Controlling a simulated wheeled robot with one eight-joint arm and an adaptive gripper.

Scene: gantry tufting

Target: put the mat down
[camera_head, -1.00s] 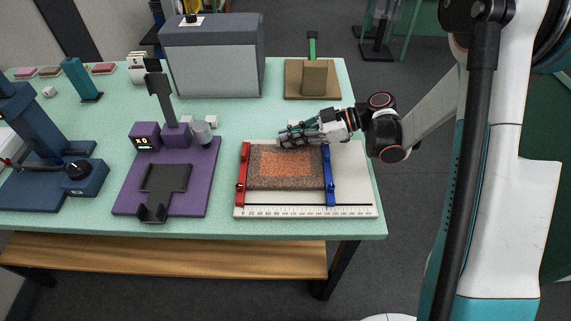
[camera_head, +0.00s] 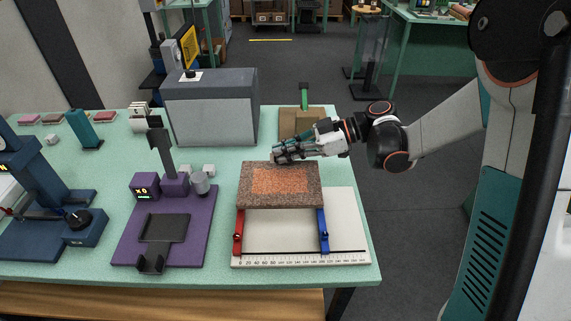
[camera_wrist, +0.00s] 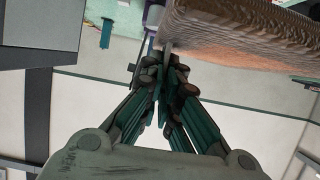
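The mat (camera_head: 279,180) is a brown speckled rectangle with an orange middle. In the head view it is at the back of the white measuring board (camera_head: 347,220), above the frame between the red and blue jaws, and seems raised off the board. My gripper (camera_head: 277,156) is at the mat's far edge. In the wrist view the fingertips (camera_wrist: 166,52) are closed together at the mat's edge, and the mat (camera_wrist: 235,38) extends to the upper right, with its pile side showing. The fingers appear shut on that edge.
A purple stand (camera_head: 187,240) with a black cradle is left of the board. A grey box machine (camera_head: 210,110) stands behind it. A brown block with a green handle (camera_head: 301,122) is behind my gripper.

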